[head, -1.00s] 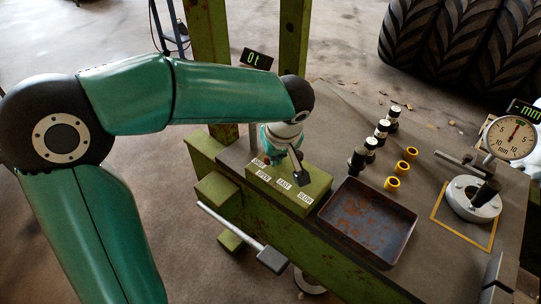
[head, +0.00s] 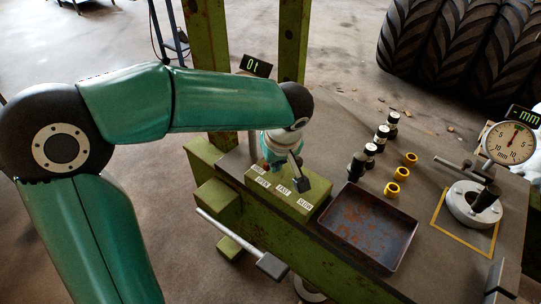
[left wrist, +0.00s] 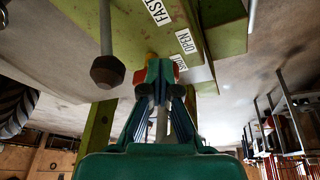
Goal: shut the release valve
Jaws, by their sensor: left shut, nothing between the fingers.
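The valve block is a green box (head: 312,212) on the near left of the bench, with white labels SHUT, OPEN, FAST and SLOW. A lever with a dark knob (head: 304,187) stands over its FAST and SLOW side; the same knob shows in the left wrist view (left wrist: 107,71). My left gripper (head: 270,165) is low over the SHUT and OPEN end. In the left wrist view its fingers (left wrist: 163,72) are together beside the OPEN label (left wrist: 186,42), partly covering the SHUT label. Red shows at the fingertips; whether they touch a valve part I cannot tell. My right gripper is out of view.
A rusty tray (head: 368,228) lies right of the block. Several black-and-white cylinders (head: 357,166) and yellow rings (head: 391,190) stand behind it. A dial gauge (head: 510,143) stands at right. A bar handle (head: 240,246) juts out at the front left.

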